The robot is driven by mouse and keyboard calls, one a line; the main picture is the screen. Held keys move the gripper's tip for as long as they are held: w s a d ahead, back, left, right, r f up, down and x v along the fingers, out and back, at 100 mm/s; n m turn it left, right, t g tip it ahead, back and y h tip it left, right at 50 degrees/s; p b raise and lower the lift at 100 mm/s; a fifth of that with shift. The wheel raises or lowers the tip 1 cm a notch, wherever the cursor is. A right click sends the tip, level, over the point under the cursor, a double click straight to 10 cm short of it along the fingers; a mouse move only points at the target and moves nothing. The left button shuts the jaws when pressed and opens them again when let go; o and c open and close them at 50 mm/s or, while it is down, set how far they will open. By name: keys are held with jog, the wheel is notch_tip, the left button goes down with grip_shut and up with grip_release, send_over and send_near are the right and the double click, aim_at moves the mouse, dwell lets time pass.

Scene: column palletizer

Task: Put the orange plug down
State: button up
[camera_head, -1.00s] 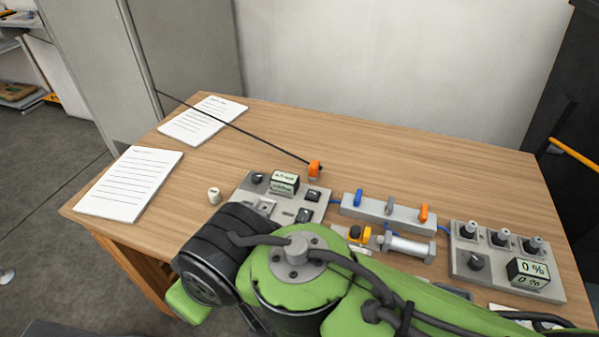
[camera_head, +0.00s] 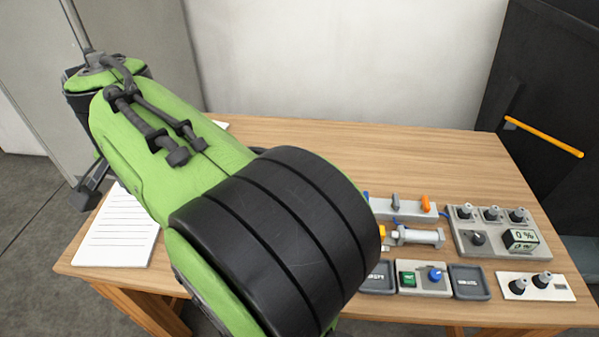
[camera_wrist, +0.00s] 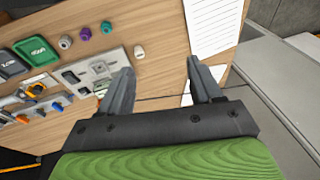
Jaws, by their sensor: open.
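The orange plug cannot be made out in either current view. In the head view my arm covers the part of the table where it lay. In the wrist view a thin black cable (camera_wrist: 155,98) crosses the table beyond my gripper, and its end near the grey panel (camera_wrist: 92,72) is hidden behind the left finger. My gripper (camera_wrist: 160,68) is open, its two fingers wide apart, with only bare wood and the cable seen between them. It holds nothing that I can see.
Paper sheets (camera_wrist: 212,25) lie right of my gripper, near the table edge. Small knobs (camera_wrist: 85,33), a green tray (camera_wrist: 37,52) and a rail with levers (camera_head: 402,208) are to the left. A grey dial panel (camera_head: 490,232) stands at the table's right. The back of the table (camera_head: 400,150) is clear.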

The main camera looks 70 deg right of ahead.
jog(key=w+d+r+m+g+p, duration=0.1)
jog(key=d+m+p, duration=0.1)
jog(key=d+m, duration=0.6)
jog(key=w+d+r+m+g+p, duration=0.1)
jog(key=w+d+m+g+p, duration=0.15)
jog(key=d+m, duration=0.55)
jog(key=s+d+f+m+p, duration=0.2)
jog(key=d+m, duration=0.1)
jog(key=d, duration=0.4)
jog(key=s+d+f+m+p, duration=0.1)
jog(key=s+d+f+m, duration=0.2)
jog(key=d, duration=0.4)
jog(key=s+d+f+m+g+y+p, duration=0.1)
jog(key=s+d+f+m+p, duration=0.1)
jog(key=s+d+f+m, duration=0.45)
jog(key=s+d+f+m+y+p, duration=0.2)
jog(key=s+d+f+m, duration=0.15)
jog(key=s+m, duration=0.5)
jog(key=f+b, duration=0.2)
jog(key=f, duration=0.3)
jog(key=a+f+b, duration=0.1)
jog(key=f+b, duration=0.1)
jog(key=f, duration=0.3)
jog(key=s+f+b, duration=0.1)
jog(key=f+b, duration=0.1)
jog(key=f, duration=0.3)
jog(key=shift+a, duration=0.15)
jog(key=shift+r, duration=0.1)
grip_shut()
